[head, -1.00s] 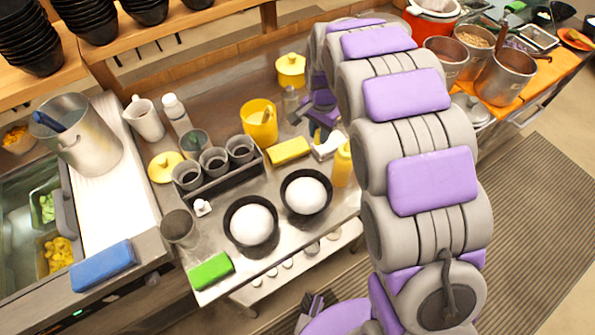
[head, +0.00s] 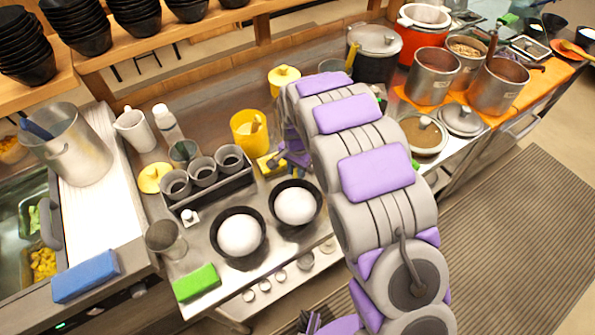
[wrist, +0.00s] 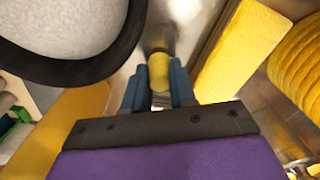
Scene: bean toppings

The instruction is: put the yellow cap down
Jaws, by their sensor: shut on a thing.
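The yellow cap (wrist: 158,72) shows in the wrist view as a small yellow piece between my two blue fingertips. My gripper (wrist: 156,88) is shut on it. Below the cap is the bare metal counter (wrist: 208,58); I cannot tell whether the cap touches it. In the head view my gripper (head: 290,152) is low over the counter, just right of the yellow sponge (head: 266,166) and behind the right black bowl. My arm hides part of this spot, and the cap cannot be made out there.
A black bowl with white contents (wrist: 60,30) is close at the upper left of the wrist view. The sponge (wrist: 240,48) and ribbed yellow cup (wrist: 300,65) lie right. A yellow surface (wrist: 60,125) is at left. A cup rack (head: 212,190) stands left of my gripper.

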